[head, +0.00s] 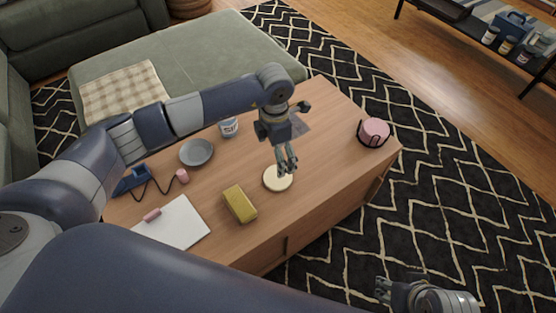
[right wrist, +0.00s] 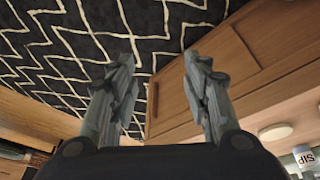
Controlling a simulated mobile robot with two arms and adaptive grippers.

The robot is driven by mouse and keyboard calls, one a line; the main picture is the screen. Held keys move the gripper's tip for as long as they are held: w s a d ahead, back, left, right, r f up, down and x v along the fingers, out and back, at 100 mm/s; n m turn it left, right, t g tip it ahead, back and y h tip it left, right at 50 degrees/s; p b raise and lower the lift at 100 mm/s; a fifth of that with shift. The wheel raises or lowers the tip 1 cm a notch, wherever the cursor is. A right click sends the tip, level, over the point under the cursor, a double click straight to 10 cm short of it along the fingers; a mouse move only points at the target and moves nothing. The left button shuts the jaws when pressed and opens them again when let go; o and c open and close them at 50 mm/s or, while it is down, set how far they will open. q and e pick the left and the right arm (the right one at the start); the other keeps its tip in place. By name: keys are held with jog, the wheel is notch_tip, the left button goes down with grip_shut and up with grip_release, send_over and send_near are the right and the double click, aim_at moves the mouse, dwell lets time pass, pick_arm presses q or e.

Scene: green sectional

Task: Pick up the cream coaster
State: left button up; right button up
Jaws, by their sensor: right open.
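The cream coaster (head: 271,184) is a pale round disc lying flat on the wooden table near its front edge. My left gripper (head: 288,168) points down at the coaster, and its fingertips cover part of the disc's upper right. I cannot tell whether they touch it or hang above it, or how far apart they are. My right gripper (head: 383,290) is low at the bottom right, over the rug and away from the table. In the right wrist view its fingers (right wrist: 160,85) are apart and empty. A pale disc that looks like the coaster (right wrist: 275,132) shows there at the right.
The table (head: 325,150) also holds a yellow block (head: 240,204), a grey bowl (head: 196,152), a mug (head: 229,128), a white board (head: 180,226) and a pink candle in a dark holder (head: 374,131). The patterned rug (head: 450,200) is clear at the right.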

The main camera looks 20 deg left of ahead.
pick_arm(q)
jog(key=b, duration=0.1)
send_over(276, 177)
notch_tip(276, 177, down, 5)
jog(key=shift+a+r, duration=0.1)
jog(key=shift+a, duration=0.05)
notch_tip(276, 177, down, 6)
jog(key=shift+s+r+b, duration=0.1)
jog(key=shift+r+b, duration=0.1)
jog(key=shift+b, duration=0.5)
jog(key=c, duration=1.2)
pick_arm(e)
jog(key=shift+s+d+f, duration=0.1)
jog(key=shift+s+f, duration=0.1)
jog(key=shift+s, duration=0.1)
